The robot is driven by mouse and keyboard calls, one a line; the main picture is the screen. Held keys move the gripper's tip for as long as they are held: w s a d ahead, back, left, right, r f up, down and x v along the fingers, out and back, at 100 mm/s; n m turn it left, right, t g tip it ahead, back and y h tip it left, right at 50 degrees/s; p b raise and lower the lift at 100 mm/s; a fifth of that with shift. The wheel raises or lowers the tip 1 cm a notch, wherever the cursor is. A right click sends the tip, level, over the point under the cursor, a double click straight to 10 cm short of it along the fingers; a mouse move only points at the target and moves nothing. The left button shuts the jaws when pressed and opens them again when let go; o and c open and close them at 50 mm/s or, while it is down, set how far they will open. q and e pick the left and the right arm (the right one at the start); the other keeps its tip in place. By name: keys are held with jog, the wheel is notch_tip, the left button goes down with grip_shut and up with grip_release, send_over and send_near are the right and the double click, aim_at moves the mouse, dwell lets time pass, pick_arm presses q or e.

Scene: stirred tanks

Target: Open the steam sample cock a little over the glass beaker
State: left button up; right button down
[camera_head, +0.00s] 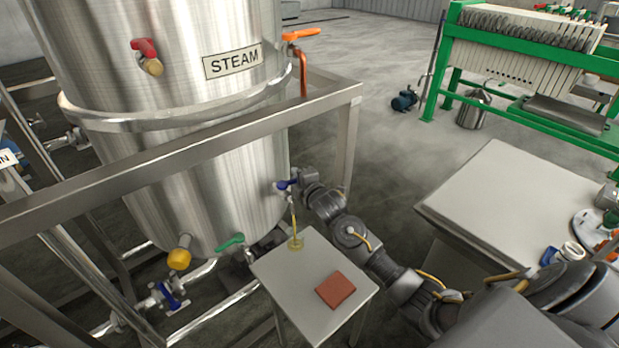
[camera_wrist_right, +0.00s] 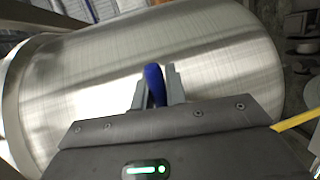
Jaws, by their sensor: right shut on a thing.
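The steel tank (camera_head: 215,120) bears a STEAM label (camera_head: 233,61). A small cock with a blue handle (camera_head: 283,185) sits low on its right side. My right gripper (camera_head: 294,184) is at this handle. In the right wrist view the blue handle (camera_wrist_right: 154,84) stands between the two fingers of the right gripper (camera_wrist_right: 158,88), which is shut on it. A thin yellow stream (camera_head: 294,215) runs down from the cock to the small glass beaker (camera_head: 296,244), which has yellow in it and stands on a small table (camera_head: 275,272). My left gripper is out of view.
A red-brown square pad (camera_head: 335,290) lies on the small table. A steel frame (camera_head: 180,155) surrounds the tank. Red (camera_head: 148,55), orange (camera_head: 300,34), yellow (camera_head: 179,258) and green (camera_head: 230,242) fittings show. A larger table (camera_head: 510,205) stands at right.

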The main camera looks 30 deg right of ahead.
jog(key=c, duration=1.4)
grip_release()
pick_arm(q)
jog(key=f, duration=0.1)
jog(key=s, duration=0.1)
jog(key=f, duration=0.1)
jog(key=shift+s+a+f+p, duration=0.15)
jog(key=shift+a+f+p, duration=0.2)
jog(key=shift+p, duration=0.05)
pick_arm(e)
jog(key=s+r, duration=0.2)
jog(key=s, duration=0.8)
jog(key=shift+s+a, duration=0.25)
jog(key=shift+s, duration=0.05)
